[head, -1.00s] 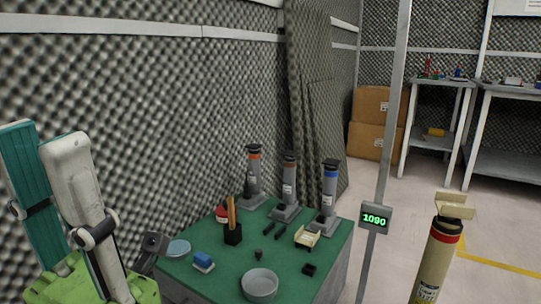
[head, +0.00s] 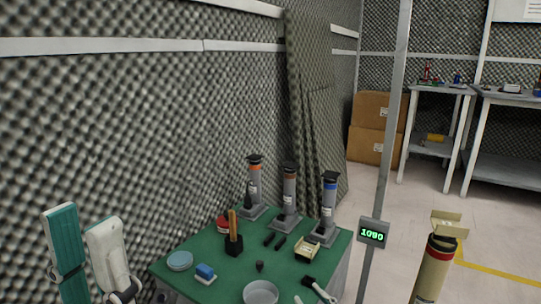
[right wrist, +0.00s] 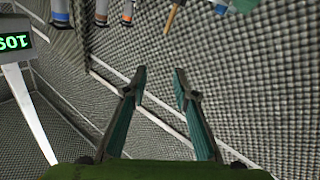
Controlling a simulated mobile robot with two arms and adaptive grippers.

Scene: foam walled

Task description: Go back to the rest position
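My left gripper (head: 82,218) is at the lower left of the head view, in front of the foam wall and left of the green table (head: 193,284). Its two fingers, one showing a teal face and one white, stand apart with nothing between them. My right gripper (head: 311,296) shows only as fingertips at the bottom edge of the head view, over the table's front. In the right wrist view its teal-padded fingers (right wrist: 160,78) are spread and empty, with the foam wall behind them.
Several dispensers stand at the table's back, one with a blue band (head: 329,202). A black pencil holder (head: 233,245), blue-and-white block (head: 205,273), grey bowl (head: 261,293) and cream tray (head: 307,247) are on the table. A post with a display (head: 373,232) and beige cylinder (head: 435,270) stand right.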

